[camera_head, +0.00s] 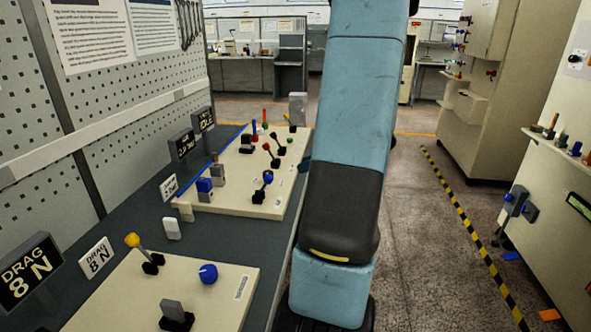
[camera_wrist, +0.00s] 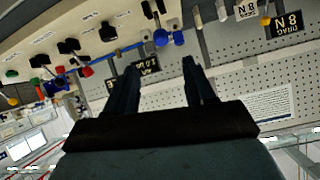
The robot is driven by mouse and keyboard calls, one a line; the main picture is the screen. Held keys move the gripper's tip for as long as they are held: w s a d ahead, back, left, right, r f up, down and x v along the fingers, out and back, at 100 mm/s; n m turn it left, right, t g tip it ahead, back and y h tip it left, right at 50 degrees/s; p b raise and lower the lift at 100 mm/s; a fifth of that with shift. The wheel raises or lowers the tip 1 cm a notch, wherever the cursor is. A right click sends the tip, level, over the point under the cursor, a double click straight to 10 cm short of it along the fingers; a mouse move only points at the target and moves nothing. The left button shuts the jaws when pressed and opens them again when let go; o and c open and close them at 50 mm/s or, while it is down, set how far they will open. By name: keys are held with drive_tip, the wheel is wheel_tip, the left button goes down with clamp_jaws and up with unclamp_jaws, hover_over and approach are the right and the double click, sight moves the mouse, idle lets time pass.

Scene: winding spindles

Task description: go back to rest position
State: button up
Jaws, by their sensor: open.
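My gripper (camera_wrist: 158,85) shows in the wrist view with its two dark fingers spread apart and nothing between them. It points toward the bench panels and the pegboard behind them, and it touches nothing that I can see. In the head view my blue arm stands in the middle of the picture, and the gripper itself is not visible there. A cream panel (camera_head: 240,205) with several coloured levers and knobs lies on the dark bench (camera_head: 150,232) to the left of the arm. A nearer cream panel (camera_head: 205,285) carries a blue knob (camera_head: 208,273) and a yellow-tipped lever (camera_head: 133,241).
A pegboard wall (camera_head: 115,110) rises behind the bench at the left. At the right are a beige cabinet (camera_head: 500,100) and a machine with a blue lever (camera_head: 516,200). The floor (camera_head: 425,240) between is clear.

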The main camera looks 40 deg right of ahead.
drive_tip(key=shift+s+d+r, duration=0.3)
drive_tip(key=shift+s+d, duration=0.1)
drive_tip(key=shift+s, duration=0.05)
idle(0.3)
drive_tip(key=s+a+r+m+g+h, duration=0.1)
drive_tip(key=a+r+g, duration=0.2)
drive_tip(key=a, duration=0.7)
drive_tip(key=s+a+r+m+g+h, duration=0.1)
drive_tip(key=a+r+g, duration=0.25)
drive_tip(key=a, duration=0.55)
drive_tip(key=s+a+r+m+t+h, duration=0.2)
drive_tip(key=s+a+r+m+h, duration=0.2)
drive_tip(key=s+a, duration=0.6)
wheel_tip(320, 180, up, 2)
drive_tip(key=shift+s+a+r+t+h, duration=0.25)
drive_tip(key=shift+a+t+h, duration=0.1)
drive_tip(key=shift+a+h, duration=0.45)
